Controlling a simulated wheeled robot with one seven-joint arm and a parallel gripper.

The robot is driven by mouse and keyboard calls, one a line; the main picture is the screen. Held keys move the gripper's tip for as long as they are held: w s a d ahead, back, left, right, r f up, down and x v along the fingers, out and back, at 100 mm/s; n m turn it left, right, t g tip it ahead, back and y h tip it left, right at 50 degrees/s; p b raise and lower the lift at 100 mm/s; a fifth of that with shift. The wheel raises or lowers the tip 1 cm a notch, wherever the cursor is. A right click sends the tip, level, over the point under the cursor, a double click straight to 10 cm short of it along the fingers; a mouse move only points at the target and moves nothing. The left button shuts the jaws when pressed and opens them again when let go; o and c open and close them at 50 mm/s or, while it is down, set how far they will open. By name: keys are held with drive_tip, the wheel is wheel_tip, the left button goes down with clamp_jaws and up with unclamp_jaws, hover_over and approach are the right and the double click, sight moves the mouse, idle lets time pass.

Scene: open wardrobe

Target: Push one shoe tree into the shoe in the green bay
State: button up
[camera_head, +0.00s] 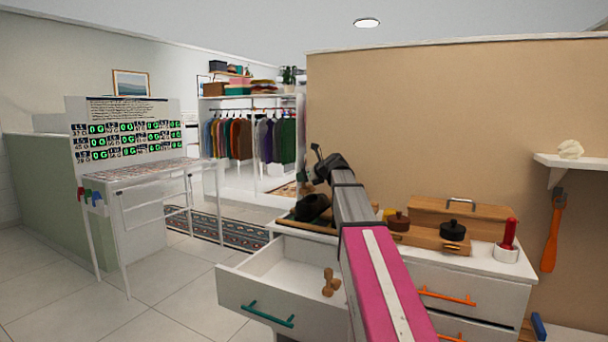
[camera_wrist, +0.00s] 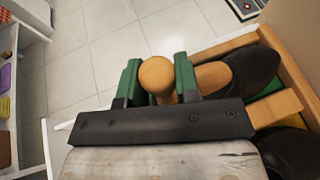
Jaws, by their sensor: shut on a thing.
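In the wrist view, my gripper (camera_wrist: 157,80) has its two green fingers on either side of the round wooden knob of a shoe tree (camera_wrist: 157,73). The tree's tan wooden body (camera_wrist: 211,77) stretches right to the opening of a black shoe (camera_wrist: 254,70). How deep it sits inside is hidden. A strip of green floor, the green bay (camera_wrist: 271,107), shows below that shoe, between wooden walls. In the head view, a black shoe (camera_head: 313,207) is on the dresser top, and my arm hides part of that area. Another wooden shoe tree (camera_head: 330,284) lies in the open drawer.
A second dark shoe (camera_wrist: 292,150) shows at the wrist view's lower right, beyond a wooden divider (camera_wrist: 276,109). The open drawer (camera_head: 257,293) juts out below.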

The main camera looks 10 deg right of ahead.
sight(304, 195)
drive_tip(key=shift+f, duration=4.05)
drive_tip(key=shift+w+f, duration=0.15)
drive_tip(key=shift+w+d, duration=0.55)
drive_tip(key=shift+w, duration=0.2)
drive_tip(key=shift+w+d, duration=0.55)
drive_tip(key=shift+w, duration=0.2)
drive_tip(key=o, duration=1.4)
drive_tip(key=shift+r, duration=4.45)
